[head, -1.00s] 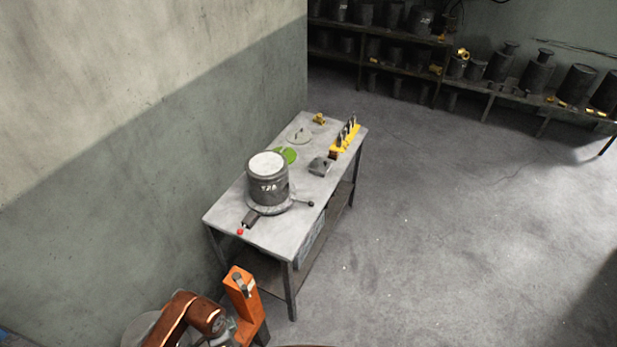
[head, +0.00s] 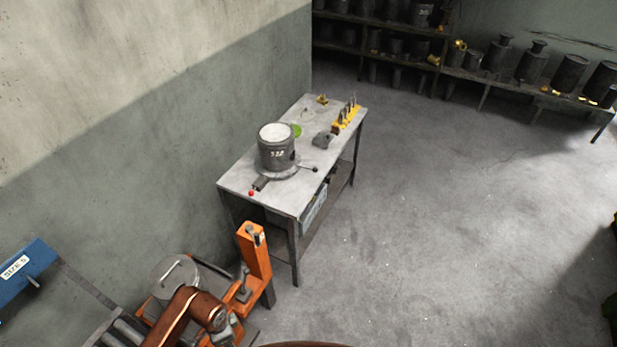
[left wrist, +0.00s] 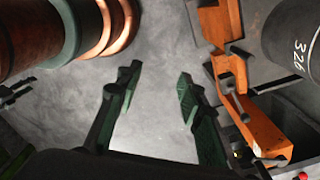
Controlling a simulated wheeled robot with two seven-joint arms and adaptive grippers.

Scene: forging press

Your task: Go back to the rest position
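My left arm comes in at the bottom left of the head view. Its gripper shows clearly only in the left wrist view (left wrist: 157,85). The two dark green fingers are apart, with bare grey floor between them and nothing held. An orange stand (left wrist: 238,85) is to the right of the fingers in that view; it also shows in the head view (head: 254,252), beside my left arm. My right gripper is in neither view.
A metal table (head: 237,180) by the wall holds a dark cylinder (head: 277,153) on a turntable-like base and a yellow tool rack (head: 345,121). Shelves (head: 470,76) with dark cylinders line the back. A blue sign (head: 25,270) is at lower left.

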